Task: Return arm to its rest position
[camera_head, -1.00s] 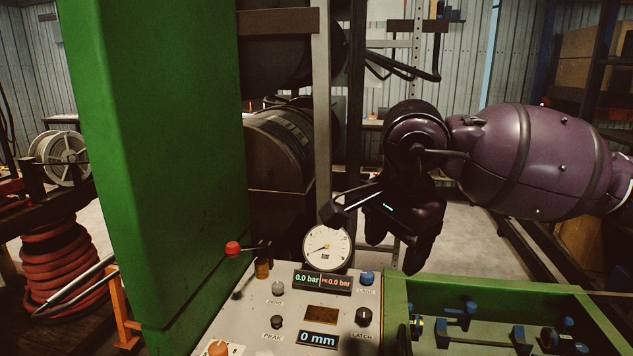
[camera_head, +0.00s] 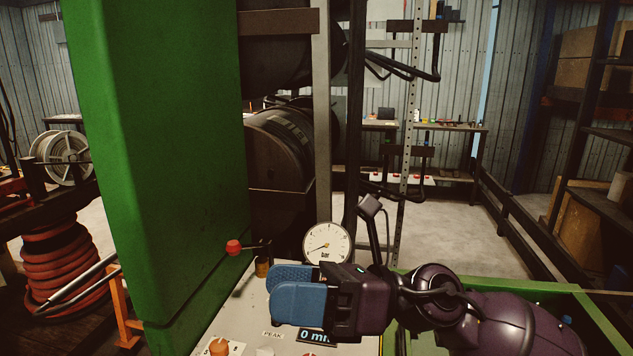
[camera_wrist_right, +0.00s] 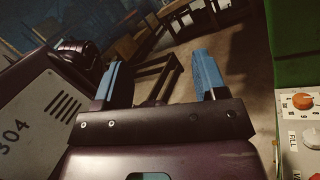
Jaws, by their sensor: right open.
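My right arm (camera_head: 505,318) is dark purple and reaches in from the lower right in the head view. Its gripper (camera_head: 272,290) has blue fingers pointing left, over the grey control panel (camera_head: 215,322). The fingers are apart and nothing is between them. In the right wrist view the gripper (camera_wrist_right: 157,80) shows two separated blue fingers with floor and furniture beyond. My left gripper is not in view.
A tall green machine housing (camera_head: 165,160) stands left of the panel. A round gauge (camera_head: 326,245) and a red-knobbed lever (camera_head: 234,247) rise close to the gripper. A green-framed tray (camera_head: 600,318) lies partly under the arm. Open floor (camera_head: 455,230) lies behind.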

